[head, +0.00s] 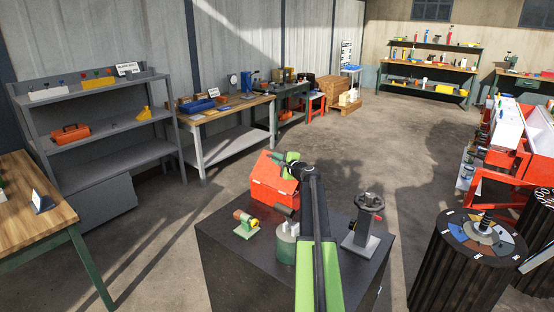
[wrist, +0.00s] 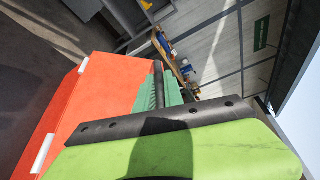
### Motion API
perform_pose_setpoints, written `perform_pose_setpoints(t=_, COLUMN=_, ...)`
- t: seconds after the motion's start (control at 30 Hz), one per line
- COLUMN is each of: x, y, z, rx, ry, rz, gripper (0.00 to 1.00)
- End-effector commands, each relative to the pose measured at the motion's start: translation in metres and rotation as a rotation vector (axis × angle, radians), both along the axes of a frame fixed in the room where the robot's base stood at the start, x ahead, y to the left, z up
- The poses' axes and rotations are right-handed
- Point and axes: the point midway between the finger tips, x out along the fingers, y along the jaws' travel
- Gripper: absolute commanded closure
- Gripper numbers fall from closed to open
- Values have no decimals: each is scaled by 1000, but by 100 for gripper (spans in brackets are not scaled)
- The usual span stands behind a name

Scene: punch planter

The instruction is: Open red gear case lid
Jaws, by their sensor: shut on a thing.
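The red gear case (head: 272,188) stands at the back left of a dark box-shaped stand, with a slanted upper face. My gripper (head: 288,160) is at the upper right of the case, at the lid's edge. In the wrist view a broad red-orange panel (wrist: 95,95), which looks like the lid, fills the left side, with two small white strips on its edge. My gripper (wrist: 165,98), green and black with a ribbed green pad, is shut on the lid's edge. The exact contact is hidden behind the near finger. How far the lid is raised cannot be told.
The dark stand (head: 225,262) also carries a small green-based device (head: 246,226), a pale grey-green cylinder (head: 286,246) beside my arm, and a handwheel device (head: 364,222) at right. A dark drum (head: 462,268) stands farther right. Shelves and benches line the left wall; the floor beyond is open.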

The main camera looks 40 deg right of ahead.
Motion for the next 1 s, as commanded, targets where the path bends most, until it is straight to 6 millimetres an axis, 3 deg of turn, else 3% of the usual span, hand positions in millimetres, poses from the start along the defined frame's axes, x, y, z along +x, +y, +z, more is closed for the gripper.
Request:
perform_pose_setpoints(t=0.13, x=1, y=1, z=1, rx=3, ry=-3, rz=2, gripper=100)
perform_pose_setpoints(t=0.17, x=1, y=1, z=1, rx=3, ry=-3, rz=2, gripper=84)
perform_pose_setpoints(t=0.3, x=1, y=2, z=1, rx=3, ry=-3, rz=3, gripper=66)
perform_pose_setpoints(t=0.67, x=-4, y=3, z=1, rx=1, ry=-1, rz=3, gripper=66)
perform_pose_setpoints(t=0.77, x=-21, y=7, z=4, rx=1, ry=0, rz=1, gripper=66)
perform_pose_setpoints(t=1.0, x=-87, y=21, z=13, rx=2, ry=-1, rz=1, gripper=66)
